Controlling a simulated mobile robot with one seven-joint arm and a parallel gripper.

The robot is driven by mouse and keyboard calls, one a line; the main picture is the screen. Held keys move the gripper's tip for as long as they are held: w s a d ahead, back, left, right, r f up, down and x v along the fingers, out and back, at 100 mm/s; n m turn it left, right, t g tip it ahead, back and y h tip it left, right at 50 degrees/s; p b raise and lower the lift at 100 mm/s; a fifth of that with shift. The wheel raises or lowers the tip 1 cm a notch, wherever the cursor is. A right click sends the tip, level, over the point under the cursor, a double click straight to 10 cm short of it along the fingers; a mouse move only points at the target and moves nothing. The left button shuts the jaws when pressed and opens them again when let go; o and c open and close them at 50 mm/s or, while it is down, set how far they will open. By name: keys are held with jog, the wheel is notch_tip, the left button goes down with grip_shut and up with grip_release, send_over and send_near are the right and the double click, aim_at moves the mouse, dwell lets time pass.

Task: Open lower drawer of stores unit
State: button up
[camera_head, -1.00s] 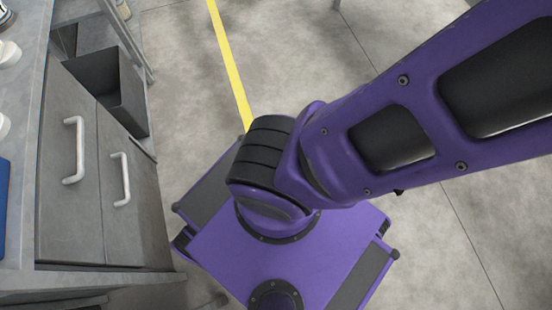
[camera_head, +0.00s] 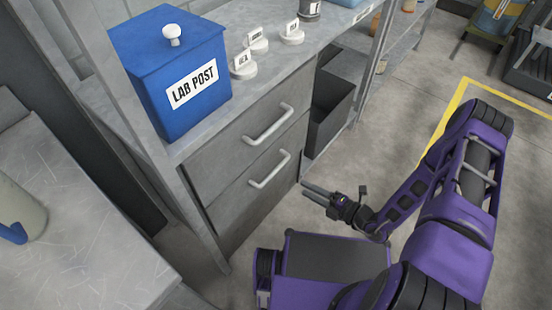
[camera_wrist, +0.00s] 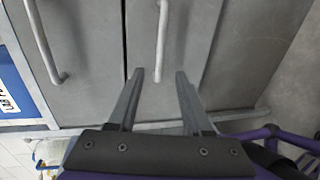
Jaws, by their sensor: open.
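The grey stores unit has two drawers, one above the other, both looking shut. The lower drawer (camera_head: 240,208) has a pale bar handle (camera_head: 270,169). The upper drawer has a like handle (camera_head: 268,124). My gripper (camera_head: 304,191) is open and empty, in front of and just right of the lower handle, pointing at the unit. In the wrist view, my gripper (camera_wrist: 160,76) points at the lower drawer front (camera_wrist: 194,40). Its handle (camera_wrist: 161,40) lies lengthwise in line with the gap between the fingers, seemingly ahead of the tips. The upper handle (camera_wrist: 42,40) is at left.
A blue LAB POST box (camera_head: 180,80) and several small labelled white items (camera_head: 244,68) stand on the unit's top. A dark open bin (camera_head: 330,112) sits right of the drawers. A grey worktop (camera_head: 70,215) is at left. Open floor lies right, with a yellow line (camera_head: 450,112).

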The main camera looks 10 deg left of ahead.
aim_at(274, 171)
jog(key=b+x, duration=0.1)
jog(key=x, duration=1.3)
jog(key=shift+w+f, duration=0.15)
jog(key=shift+w, duration=0.1)
grip_shut()
dwell(0.7)
